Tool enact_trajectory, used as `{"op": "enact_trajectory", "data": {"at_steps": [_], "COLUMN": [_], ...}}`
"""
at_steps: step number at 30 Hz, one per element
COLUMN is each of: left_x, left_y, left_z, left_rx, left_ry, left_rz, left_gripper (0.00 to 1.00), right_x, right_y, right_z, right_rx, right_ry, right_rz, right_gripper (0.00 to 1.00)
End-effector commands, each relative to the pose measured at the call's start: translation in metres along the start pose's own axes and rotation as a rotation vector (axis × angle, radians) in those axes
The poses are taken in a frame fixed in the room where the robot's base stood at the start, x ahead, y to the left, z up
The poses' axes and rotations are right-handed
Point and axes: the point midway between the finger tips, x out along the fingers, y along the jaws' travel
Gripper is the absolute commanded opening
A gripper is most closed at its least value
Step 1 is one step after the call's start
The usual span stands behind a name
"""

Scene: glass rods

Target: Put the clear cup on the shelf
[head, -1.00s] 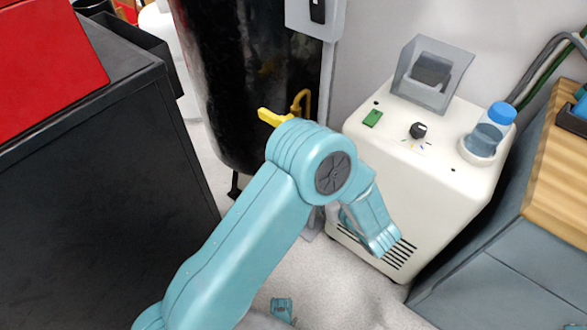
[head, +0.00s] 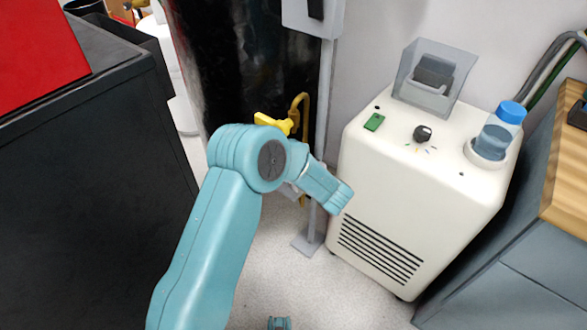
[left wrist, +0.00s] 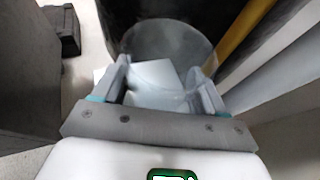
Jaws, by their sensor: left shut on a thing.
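In the left wrist view, my left gripper (left wrist: 160,88) is shut on the clear cup (left wrist: 160,42). The cup is see-through grey with a wide round outline between and beyond the fingers, and the floor shows through it. In the head view, my left arm comes up from the bottom and bends at the middle. The cup and the left fingers cannot be made out there. No shelf can be clearly told in either view.
A white machine (head: 400,200) with a clear-walled holder (head: 434,78) and a blue-capped bottle (head: 495,135) stands right. A black tank (head: 240,70) with a yellow valve handle (head: 272,123) is behind my arm. A dark cabinet (head: 90,200) is left, a wood-topped bench (head: 565,160) far right.

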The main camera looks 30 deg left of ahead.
Motion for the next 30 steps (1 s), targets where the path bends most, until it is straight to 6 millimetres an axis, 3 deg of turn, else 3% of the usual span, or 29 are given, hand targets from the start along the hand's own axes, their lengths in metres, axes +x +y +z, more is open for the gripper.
{"op": "enact_trajectory", "data": {"at_steps": [11, 12, 23, 30], "left_x": [0.002, 0.001, -0.002, -0.050], "left_y": [0.000, 0.000, 0.000, -0.002], "left_z": [-0.004, -0.002, 0.004, 0.004], "left_rx": [-0.002, -0.002, -0.002, 0.001], "left_ry": [-0.002, -0.001, -0.002, -0.001], "left_rz": [0.000, 0.000, 0.000, -0.005], "left_gripper": [0.37, 0.82, 0.82, 0.82], "right_x": [0.004, 0.002, -0.004, -0.015], "right_y": [0.002, 0.001, -0.001, -0.007], "right_z": [-0.002, -0.002, 0.000, 0.003], "right_rx": [-0.001, -0.001, 0.000, -0.008], "right_ry": [0.006, 0.006, 0.001, -0.007], "right_rz": [0.000, 0.000, 0.000, -0.001], "right_gripper": [0.00, 0.00, 0.00, 0.00]}}
